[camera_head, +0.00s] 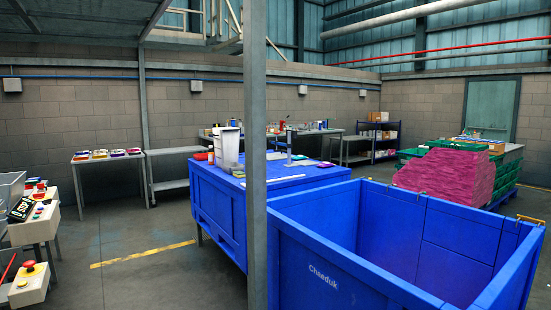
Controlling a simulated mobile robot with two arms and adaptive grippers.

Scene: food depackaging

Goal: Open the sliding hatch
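I cannot make out a sliding hatch for certain in the head view. A large open-topped blue bin (345,265) marked "Chaeduk" stands in the right foreground, and its visible inside looks empty. A small yellowish metal fitting (530,220) sits on its right rim; I cannot tell what it does. A closed pale green door or panel (491,108) is in the back wall at the far right. Neither of my grippers is in view.
A grey post (256,150) stands before the bin. A blue workbench (222,205) with containers is behind it. A control console (35,217) and red stop button (28,266) are at left. Pink sacks (450,180) are stacked at right. The left-centre floor is clear.

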